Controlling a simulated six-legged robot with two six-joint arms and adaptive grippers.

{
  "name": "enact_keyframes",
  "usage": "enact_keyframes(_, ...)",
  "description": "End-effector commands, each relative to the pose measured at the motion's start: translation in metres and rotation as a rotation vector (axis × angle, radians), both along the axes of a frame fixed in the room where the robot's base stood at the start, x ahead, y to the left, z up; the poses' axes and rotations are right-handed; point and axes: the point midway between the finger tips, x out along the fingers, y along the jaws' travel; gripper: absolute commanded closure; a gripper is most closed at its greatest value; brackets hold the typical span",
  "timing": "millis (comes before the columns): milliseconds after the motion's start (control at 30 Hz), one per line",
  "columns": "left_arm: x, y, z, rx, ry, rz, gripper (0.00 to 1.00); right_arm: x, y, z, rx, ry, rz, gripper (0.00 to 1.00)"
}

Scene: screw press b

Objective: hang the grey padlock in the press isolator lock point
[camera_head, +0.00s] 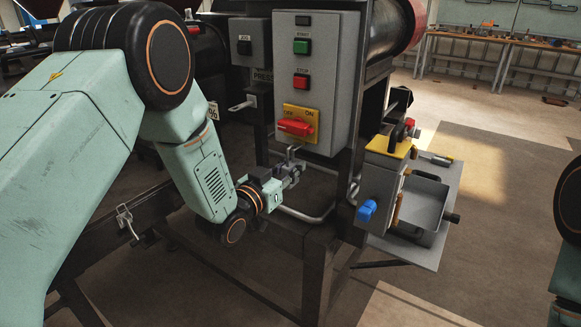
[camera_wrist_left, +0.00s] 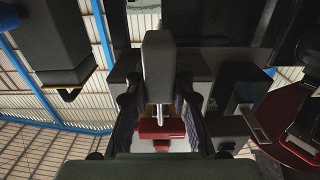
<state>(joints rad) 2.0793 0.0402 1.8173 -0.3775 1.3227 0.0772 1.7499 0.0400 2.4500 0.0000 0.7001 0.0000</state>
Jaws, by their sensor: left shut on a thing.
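The isolator is a yellow plate with a red handle (camera_head: 296,126) low on the front of the grey control box (camera_head: 317,75). My left gripper (camera_head: 287,178) is just below it and is shut on the small grey padlock (camera_head: 294,168). A thin metal loop, apparently the shackle, points up towards the handle; I cannot tell whether it touches the lock point. In the left wrist view, my gripper's fingers (camera_wrist_left: 160,122) flank a grey block and a thin bright metal piece, with a red part behind. My right gripper is not in view.
The black press frame (camera_head: 318,260) and a bent grey pipe (camera_head: 306,216) are close to my left gripper. A small fixture with a blue knob (camera_head: 366,211) and a grey tray (camera_head: 421,205) stand to the right. Open floor lies beyond.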

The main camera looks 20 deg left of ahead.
Motion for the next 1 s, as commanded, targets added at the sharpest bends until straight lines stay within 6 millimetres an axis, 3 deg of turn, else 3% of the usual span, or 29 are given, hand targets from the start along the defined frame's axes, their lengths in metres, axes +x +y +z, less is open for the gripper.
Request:
enact_keyframes(267, 0.0002, -0.0005, 0.0011, 0.000, -0.003, -0.001, 1.00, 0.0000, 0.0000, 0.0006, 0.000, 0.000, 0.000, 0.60)
enact_keyframes(300, 0.0002, -0.0005, 0.0012, 0.000, -0.003, -0.001, 0.75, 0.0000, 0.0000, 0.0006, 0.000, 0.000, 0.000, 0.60)
enact_keyframes(600, 0.0001, -0.0003, 0.0007, 0.000, -0.001, -0.001, 0.51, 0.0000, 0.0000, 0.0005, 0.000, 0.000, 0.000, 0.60)
enact_keyframes(1000, -0.0078, 0.0031, -0.0002, -0.001, 0.001, 0.001, 0.51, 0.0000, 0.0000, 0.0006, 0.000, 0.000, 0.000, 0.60)
